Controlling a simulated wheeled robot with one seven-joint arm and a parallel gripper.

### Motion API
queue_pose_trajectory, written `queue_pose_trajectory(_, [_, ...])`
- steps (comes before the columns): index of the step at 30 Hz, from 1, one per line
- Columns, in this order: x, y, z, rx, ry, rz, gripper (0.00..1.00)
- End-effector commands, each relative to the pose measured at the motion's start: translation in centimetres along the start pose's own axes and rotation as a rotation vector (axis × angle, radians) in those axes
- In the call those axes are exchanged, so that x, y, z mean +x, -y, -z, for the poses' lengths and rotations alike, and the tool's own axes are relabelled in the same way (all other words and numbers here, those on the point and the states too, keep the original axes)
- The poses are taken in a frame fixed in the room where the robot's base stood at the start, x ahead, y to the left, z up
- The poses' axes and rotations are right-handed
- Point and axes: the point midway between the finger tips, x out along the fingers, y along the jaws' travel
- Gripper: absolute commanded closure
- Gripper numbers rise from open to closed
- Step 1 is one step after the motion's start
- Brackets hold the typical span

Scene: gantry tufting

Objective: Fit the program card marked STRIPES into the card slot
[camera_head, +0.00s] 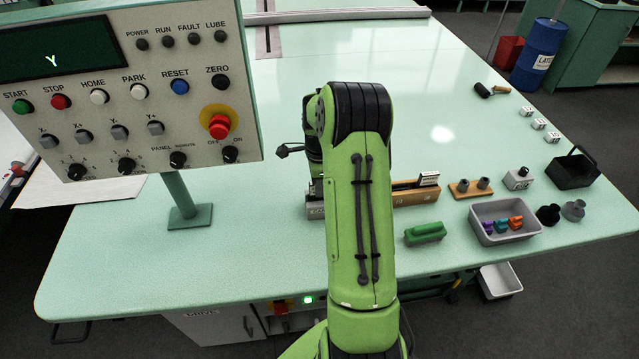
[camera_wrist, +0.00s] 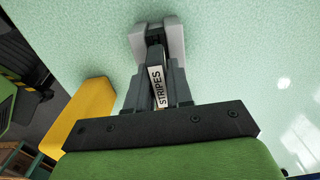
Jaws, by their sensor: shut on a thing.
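The program card marked STRIPES (camera_wrist: 158,90) is held in my gripper (camera_wrist: 157,72), which is shut on it; the label faces the wrist camera. A pale grey piece (camera_wrist: 174,38) with a dark gap shows at the far end of the fingers; I cannot tell whether the card is in this gap. A grey block (camera_head: 316,212) with a partly hidden label stands on the table, partly behind my arm. I cannot see a card slot clearly.
A wooden rack (camera_head: 407,198) holding a white-labelled card (camera_head: 429,179) stands right of my arm. The control panel (camera_head: 110,95) rises at left. The table behind is largely clear.

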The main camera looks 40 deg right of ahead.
Motion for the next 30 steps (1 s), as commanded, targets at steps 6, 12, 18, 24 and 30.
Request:
queue_pose_trajectory(6, [0.5,0.0,0.0,0.0,0.0,0.0,1.0])
queue_pose_trajectory(12, [0.9,0.0,0.0,0.0,0.0,0.0,1.0])
queue_pose_trajectory(18, [1.3,0.0,0.0,0.0,0.0,0.0,1.0])
queue_pose_trajectory(24, [1.5,0.0,0.0,0.0,0.0,0.0,0.67])
queue_pose_trajectory(30, [1.4,0.0,0.0,0.0,0.0,0.0,0.5])
